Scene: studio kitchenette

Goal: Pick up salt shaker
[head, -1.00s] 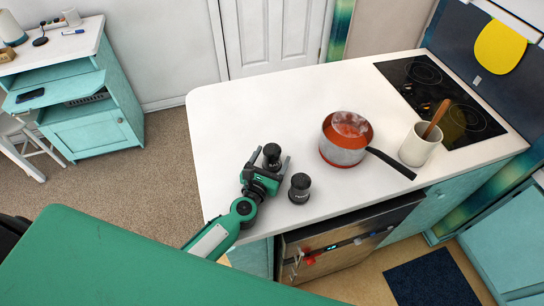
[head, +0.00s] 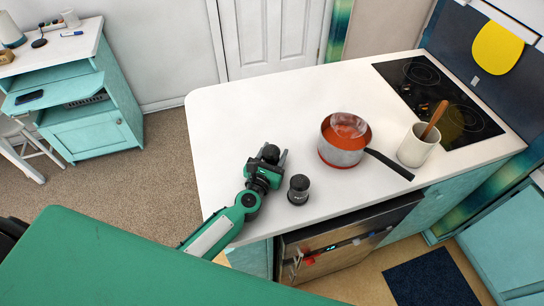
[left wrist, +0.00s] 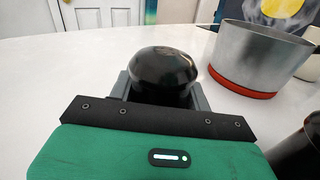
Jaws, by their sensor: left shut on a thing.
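My left gripper (head: 271,156) is shut on a black-topped shaker (head: 270,153) near the counter's left front part. In the left wrist view the shaker's rounded dark top (left wrist: 163,70) shows between the two grey fingers, and its body is mostly hidden. I cannot tell whether it is lifted off the counter. A second dark shaker (head: 298,190) stands upright to the right of the gripper, apart from it. It shows partly at the lower right of the left wrist view (left wrist: 300,152). The labels are too small to tell which shaker holds salt. My right gripper is not in view.
The white counter (head: 235,110) is clear behind and left of the gripper. An orange and grey saucepan (head: 342,150) with a black handle stands to the right. Beyond it are a white crock (head: 415,148) with a wooden utensil and a black cooktop (head: 400,78).

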